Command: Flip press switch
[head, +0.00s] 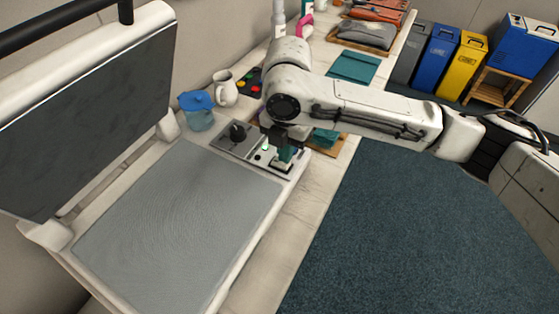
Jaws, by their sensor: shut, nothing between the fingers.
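The press (180,232) lies open on the table at the left, with a grey flat lower bed and a dark upper plate (85,120) raised on hinges. Its control panel (232,147) is at the bed's far right corner, with a black knob (238,131) and a small green light (265,147). My gripper (284,158) points down over the right part of this panel, shut and empty. The switch itself is hidden or too small to tell under the fingers. I cannot tell whether the fingertips touch the panel.
A blue-lidded jug (197,111) and a white pitcher (225,88) stand behind the panel. Teal folded cloth (355,67) and a grey bundle (367,36) lie farther along the table. Blue, yellow and grey bins (462,66) stand at the back right. Dark carpet (430,230) is clear.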

